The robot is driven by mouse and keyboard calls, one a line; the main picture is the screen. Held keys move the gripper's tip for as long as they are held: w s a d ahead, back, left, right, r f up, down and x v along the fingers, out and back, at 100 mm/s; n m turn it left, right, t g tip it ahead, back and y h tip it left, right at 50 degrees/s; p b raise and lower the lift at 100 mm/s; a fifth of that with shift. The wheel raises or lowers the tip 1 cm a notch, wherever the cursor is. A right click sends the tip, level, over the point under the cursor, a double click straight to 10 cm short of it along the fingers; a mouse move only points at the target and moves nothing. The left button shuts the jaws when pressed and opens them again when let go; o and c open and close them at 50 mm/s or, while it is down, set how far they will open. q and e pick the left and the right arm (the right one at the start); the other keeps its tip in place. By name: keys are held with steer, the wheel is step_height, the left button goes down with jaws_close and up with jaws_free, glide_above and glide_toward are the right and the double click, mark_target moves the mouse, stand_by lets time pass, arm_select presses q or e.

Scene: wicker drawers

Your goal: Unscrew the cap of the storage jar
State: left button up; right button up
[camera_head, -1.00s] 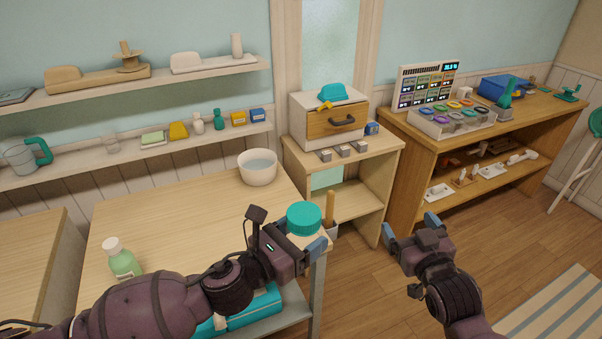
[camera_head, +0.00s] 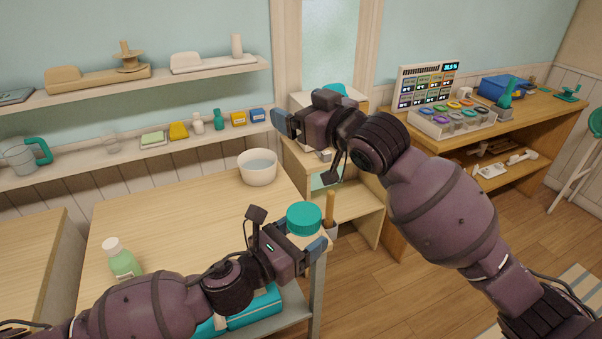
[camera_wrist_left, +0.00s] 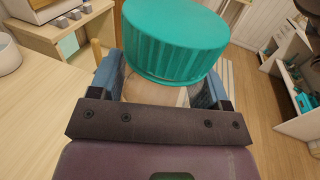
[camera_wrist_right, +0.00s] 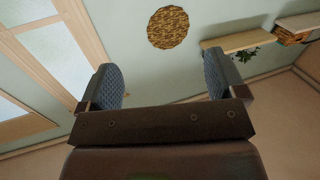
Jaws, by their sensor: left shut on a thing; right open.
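The storage jar has a ribbed teal cap (camera_head: 304,218) and stands near the right corner of the wooden table. In the left wrist view the cap (camera_wrist_left: 174,40) sits on top of the jar, whose body (camera_wrist_left: 155,94) is mostly hidden below it. My left gripper (camera_head: 300,244) is shut on the jar body just under the cap, with blue fingers (camera_wrist_left: 158,85) on both sides. My right gripper (camera_head: 300,110) is raised above and behind the jar, apart from it. In the right wrist view its fingers (camera_wrist_right: 162,85) are wide apart with nothing between them.
A white bowl (camera_head: 258,167) and a green bottle (camera_head: 122,258) stand on the table (camera_head: 170,215). A small cabinet stands behind, partly hidden by my right arm. Wall shelves (camera_head: 130,155) hold several items. The middle of the table is clear.

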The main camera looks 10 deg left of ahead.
steer(key=s+a+r+g, duration=0.2)
steer(key=a+r+g, duration=0.1)
steer(key=a, duration=0.3)
steer(key=m+g+h, duration=0.8)
steer(key=m+h, duration=0.4)
steer(key=h, duration=0.1)
glide_above(301, 212)
steer(key=f, duration=0.9)
steer(key=shift+a+f, duration=0.1)
steer(key=shift+a, duration=0.3)
steer(key=shift+s+d+m+g, duration=0.1)
steer(key=shift+d+m+g, duration=0.2)
steer(key=shift+d+m, duration=0.15)
steer(key=shift+f+m, duration=0.2)
steer(key=shift+m, duration=0.15)
steer(key=shift+f, duration=3.85)
